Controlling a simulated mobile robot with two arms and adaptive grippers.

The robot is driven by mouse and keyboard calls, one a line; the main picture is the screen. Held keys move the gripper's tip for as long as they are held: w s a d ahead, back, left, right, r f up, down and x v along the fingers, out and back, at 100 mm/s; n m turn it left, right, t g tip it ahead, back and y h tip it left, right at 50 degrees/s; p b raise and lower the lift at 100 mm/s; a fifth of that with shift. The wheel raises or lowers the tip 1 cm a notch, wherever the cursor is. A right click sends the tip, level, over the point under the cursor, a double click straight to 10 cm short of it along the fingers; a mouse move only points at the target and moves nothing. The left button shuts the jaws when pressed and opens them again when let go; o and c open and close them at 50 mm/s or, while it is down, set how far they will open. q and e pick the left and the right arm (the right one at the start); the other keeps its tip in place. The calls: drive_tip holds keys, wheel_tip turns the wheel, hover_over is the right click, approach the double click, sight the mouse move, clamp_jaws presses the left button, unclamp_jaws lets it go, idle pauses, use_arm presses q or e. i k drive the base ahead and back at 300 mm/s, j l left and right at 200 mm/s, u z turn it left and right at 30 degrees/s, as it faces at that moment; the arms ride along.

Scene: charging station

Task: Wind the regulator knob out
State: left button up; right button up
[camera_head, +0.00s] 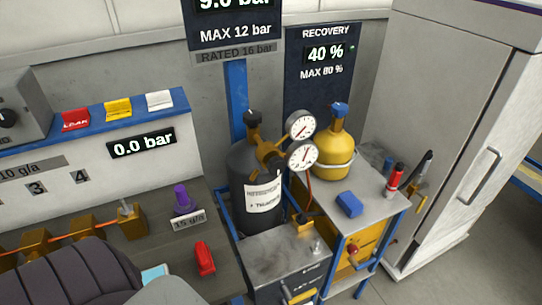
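A dark grey cylinder (245,215) with a white label stands upright at the centre, behind a low grey-topped cabinet. I cannot clearly tell the regulator knob apart from the other brass parts at this size. A thin red-brown hose runs down from the regulator. Neither of my grippers is in view.
A yellow cylinder (335,152) stands close right of the gauges. The cart top (365,180) holds a blue block (349,204) and a red bottle (394,181). The left bench (222,268) carries brass fittings, a purple item (183,199) and a red item (204,258). A tall white cabinet (445,120) stands right.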

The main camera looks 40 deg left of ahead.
sight(276, 165)
drive_tip(key=i+l+u, duration=0.1)
drive_tip(key=u, duration=0.65)
